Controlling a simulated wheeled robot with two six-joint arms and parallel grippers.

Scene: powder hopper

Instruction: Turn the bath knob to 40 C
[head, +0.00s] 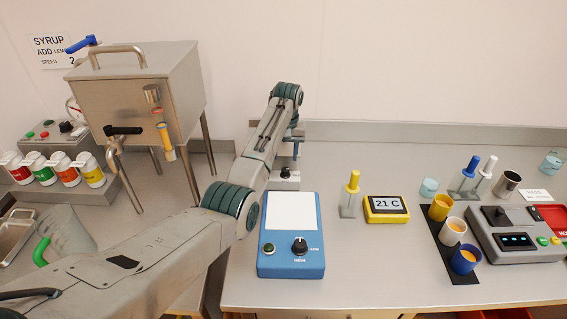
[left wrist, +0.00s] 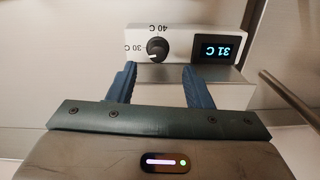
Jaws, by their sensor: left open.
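In the left wrist view the bath's white control panel (left wrist: 183,40) appears upside down. The black bath knob (left wrist: 157,49) sits between a 30 C mark at its left and a 40 C mark above it. A pale line shows on the knob, but its exact setting is hard to read. The dark display (left wrist: 219,49) reads 31 C. My left gripper (left wrist: 160,72) is open, its blue fingers either side of the knob in the picture, with no contact visible. In the head view my left gripper (head: 293,146) points down, and my arm hides much of the bath. My right gripper is not in view.
A blue device (head: 292,262) with a white top stands in front of the bath. A yellow thermometer (head: 386,208) reading 21 C and a yellow-handled tool (head: 352,188) stand to its right. A steel hopper (head: 135,95) stands at the left. A thin metal rod (left wrist: 288,97) crosses the wrist view's right side.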

